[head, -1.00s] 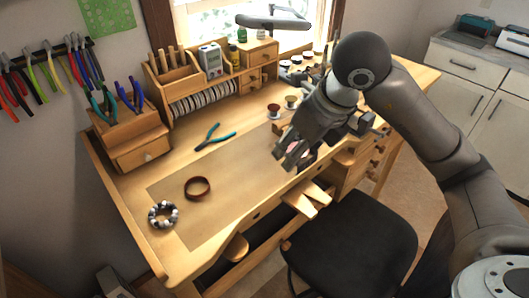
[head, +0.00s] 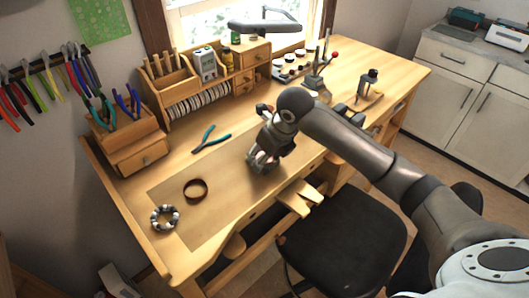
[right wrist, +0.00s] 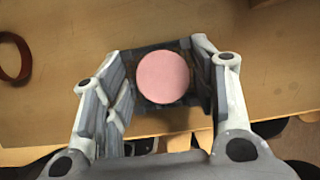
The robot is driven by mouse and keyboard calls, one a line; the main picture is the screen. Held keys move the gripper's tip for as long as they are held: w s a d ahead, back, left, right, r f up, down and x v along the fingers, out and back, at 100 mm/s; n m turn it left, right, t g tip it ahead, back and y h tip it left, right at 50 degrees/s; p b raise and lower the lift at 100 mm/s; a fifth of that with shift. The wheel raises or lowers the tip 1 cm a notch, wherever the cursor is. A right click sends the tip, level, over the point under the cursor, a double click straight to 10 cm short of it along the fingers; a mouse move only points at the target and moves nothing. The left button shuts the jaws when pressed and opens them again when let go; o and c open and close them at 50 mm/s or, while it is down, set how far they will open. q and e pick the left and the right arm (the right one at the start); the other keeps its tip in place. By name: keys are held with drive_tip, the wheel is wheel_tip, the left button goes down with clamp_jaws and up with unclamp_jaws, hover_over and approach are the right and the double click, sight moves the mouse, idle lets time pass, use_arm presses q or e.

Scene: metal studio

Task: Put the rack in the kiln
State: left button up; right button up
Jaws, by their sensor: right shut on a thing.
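My right gripper (head: 263,163) is over the front middle of the wooden workbench, pointing down. In the right wrist view its two fingers (right wrist: 163,85) are closed on the sides of a dark flat piece (right wrist: 199,92), which looks like the rack. A round pink disc (right wrist: 163,77) lies on that piece. The fingers hide most of the dark piece, and I cannot tell whether it touches the bench. I cannot make out a kiln for certain; a dark teal box (head: 466,19) stands on the far right cabinet. My left gripper is not in view.
The bench (head: 345,70) holds blue-handled pliers (head: 210,140), a brown ring (head: 195,189) and a beaded bracelet (head: 165,217) to the left. A stand with a red knob (head: 320,75) and a small press (head: 368,85) are behind right. A black chair (head: 340,235) is in front.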

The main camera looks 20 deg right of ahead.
drive_tip(key=shift+f, duration=0.2)
drive_tip(key=shift+f, duration=0.2)
drive_tip(key=o, duration=1.1)
drive_tip(key=shift+r, duration=0.1)
